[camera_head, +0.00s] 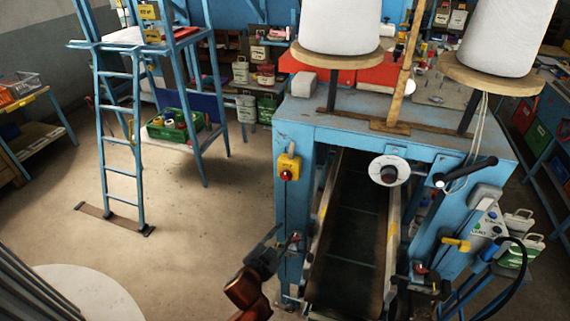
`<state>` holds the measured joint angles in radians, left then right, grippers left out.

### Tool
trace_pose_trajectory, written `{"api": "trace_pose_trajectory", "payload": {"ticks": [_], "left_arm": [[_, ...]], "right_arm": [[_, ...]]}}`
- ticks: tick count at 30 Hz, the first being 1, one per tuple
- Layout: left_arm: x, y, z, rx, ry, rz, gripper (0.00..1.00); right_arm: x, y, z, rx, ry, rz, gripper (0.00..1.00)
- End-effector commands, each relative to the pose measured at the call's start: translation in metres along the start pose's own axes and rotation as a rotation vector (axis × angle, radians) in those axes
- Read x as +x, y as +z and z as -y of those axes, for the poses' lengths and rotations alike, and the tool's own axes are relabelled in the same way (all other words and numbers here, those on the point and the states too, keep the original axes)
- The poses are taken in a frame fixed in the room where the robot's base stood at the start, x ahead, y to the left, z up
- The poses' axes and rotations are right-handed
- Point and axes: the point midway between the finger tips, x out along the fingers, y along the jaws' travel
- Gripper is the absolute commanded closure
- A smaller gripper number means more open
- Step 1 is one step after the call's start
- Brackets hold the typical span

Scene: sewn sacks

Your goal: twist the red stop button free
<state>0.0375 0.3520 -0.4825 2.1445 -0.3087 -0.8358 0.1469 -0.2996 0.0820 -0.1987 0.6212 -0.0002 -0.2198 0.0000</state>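The red stop button (286,175) sits on the lower part of a yellow box (289,162), fixed to the left front post of the blue machine (350,133). My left gripper (284,239) is below the button, in front of the same post, and apart from it. Its dark fingers look spread, with nothing clearly held between them. The copper-coloured wrist behind it comes up from the bottom edge. A dark shape low at the right post (425,284) may be my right gripper; its fingers cannot be made out.
A dark conveyor belt (348,235) runs between the machine's posts. A round white plate with a dark knob (389,171) is on its front. A control panel (487,225) stands at right. Two thread cones stand on top. Floor left of the post is clear up to a blue ladder (120,140).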

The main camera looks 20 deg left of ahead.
Motion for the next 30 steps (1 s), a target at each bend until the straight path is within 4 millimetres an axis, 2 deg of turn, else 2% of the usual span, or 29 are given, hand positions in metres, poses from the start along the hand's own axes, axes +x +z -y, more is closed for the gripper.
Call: {"api": "trace_pose_trajectory", "payload": {"ticks": [1, 4, 6, 8, 9, 12, 14, 16, 18, 21, 23, 26, 29, 30], "left_arm": [[0.009, -0.042, -0.003, 0.056, 0.004, -0.095, 0.72], [0.017, -0.119, -0.019, 0.174, 0.024, -0.291, 0.72], [0.017, -0.175, -0.037, 0.275, 0.048, -0.441, 0.72], [0.011, -0.221, -0.058, 0.373, 0.078, -0.574, 0.72], [0.005, -0.248, -0.073, 0.445, 0.101, -0.661, 0.72], [-0.014, -0.300, -0.114, 0.635, 0.173, -0.861, 0.72], [-0.026, -0.319, -0.139, 0.756, 0.224, -0.964, 0.72], [-0.038, -0.331, -0.165, 0.907, 0.292, -1.068, 0.72], [-0.046, -0.333, -0.186, 1.065, 0.368, -1.148, 0.72], [-0.050, -0.321, -0.202, 1.302, 0.488, -1.216, 0.72], [-0.046, -0.308, -0.202, 1.449, 0.563, -1.226, 0.72], [-0.033, -0.283, -0.183, 1.690, 0.695, -1.185, 0.72], [-0.014, -0.260, -0.139, 1.917, 0.825, -1.069, 0.72], [-0.007, -0.252, -0.115, 2.001, 0.875, -1.002, 0.72]], "right_arm": [[-0.001, 0.003, 0.003, 0.002, -0.003, 0.004, 0.54], [-0.001, 0.005, 0.006, 0.004, -0.006, 0.008, 0.54], [-0.001, 0.005, 0.008, 0.004, -0.008, 0.007, 0.54], [-0.001, 0.004, 0.009, 0.004, -0.009, 0.007, 0.54], [-0.001, 0.004, 0.009, 0.003, -0.009, 0.006, 0.54], [-0.001, 0.003, 0.008, 0.002, -0.009, 0.005, 0.54], [-0.002, 0.002, 0.008, 0.002, -0.008, 0.004, 0.54], [-0.002, 0.001, 0.007, 0.001, -0.007, 0.002, 0.54], [-0.002, 0.000, 0.005, 0.000, -0.006, 0.001, 0.54], [-0.003, 0.000, 0.003, -0.001, -0.004, 0.000, 0.54], [-0.003, 0.000, 0.002, -0.001, -0.003, 0.000, 0.54], [-0.004, 0.000, 0.001, -0.001, -0.001, 0.000, 0.54], [-0.004, 0.000, 0.000, -0.002, 0.000, 0.000, 0.54], [-0.004, 0.000, 0.000, -0.002, 0.000, 0.000, 0.54]]}}
